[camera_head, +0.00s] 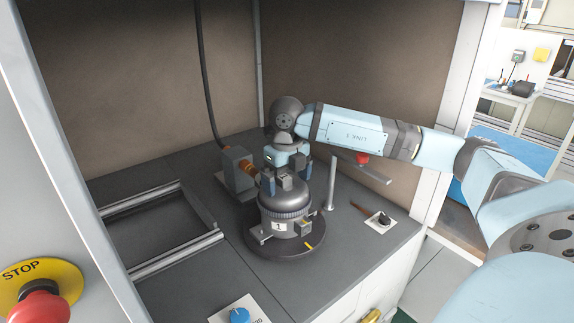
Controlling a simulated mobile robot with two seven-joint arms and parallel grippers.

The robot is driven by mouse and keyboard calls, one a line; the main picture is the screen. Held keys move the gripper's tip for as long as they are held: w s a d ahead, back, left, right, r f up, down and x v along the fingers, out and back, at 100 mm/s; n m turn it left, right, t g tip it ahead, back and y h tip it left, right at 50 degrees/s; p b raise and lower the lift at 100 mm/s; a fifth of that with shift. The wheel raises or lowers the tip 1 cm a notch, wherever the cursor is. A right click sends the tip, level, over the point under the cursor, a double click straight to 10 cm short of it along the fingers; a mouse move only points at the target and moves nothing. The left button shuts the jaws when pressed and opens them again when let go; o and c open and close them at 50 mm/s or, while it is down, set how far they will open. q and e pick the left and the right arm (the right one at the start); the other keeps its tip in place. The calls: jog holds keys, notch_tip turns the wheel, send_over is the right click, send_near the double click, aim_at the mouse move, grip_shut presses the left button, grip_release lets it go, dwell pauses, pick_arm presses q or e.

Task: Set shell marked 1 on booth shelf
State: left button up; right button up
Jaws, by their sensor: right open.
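The shell marked 1 (284,204) is a dark grey domed cylinder with a white label reading 1 on its front. It stands upright on a round dark disc (285,243) on the booth shelf (352,246). My right gripper (288,181) is at the shell's top, with its fingers apart on either side of the top fitting. Whether the fingers touch the fitting cannot be told. My left gripper is not in view.
A grey unit with a brass nozzle (240,171) stands close left of the shell. A metal frame (162,229) lies further left. A blue knob (239,315) and a red stop button (40,306) are in front.

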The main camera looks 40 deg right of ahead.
jog(key=shift+f, duration=0.3)
jog(key=shift+s+a+r, duration=0.1)
jog(key=shift+s+a, duration=0.05)
jog(key=c, duration=1.3)
grip_shut()
jog(key=shift+c, duration=1)
grip_release()
jog(key=shift+f, duration=0.2)
grip_shut()
jog(key=shift+r+p, duration=0.3)
jog(key=shift+r, duration=0.15)
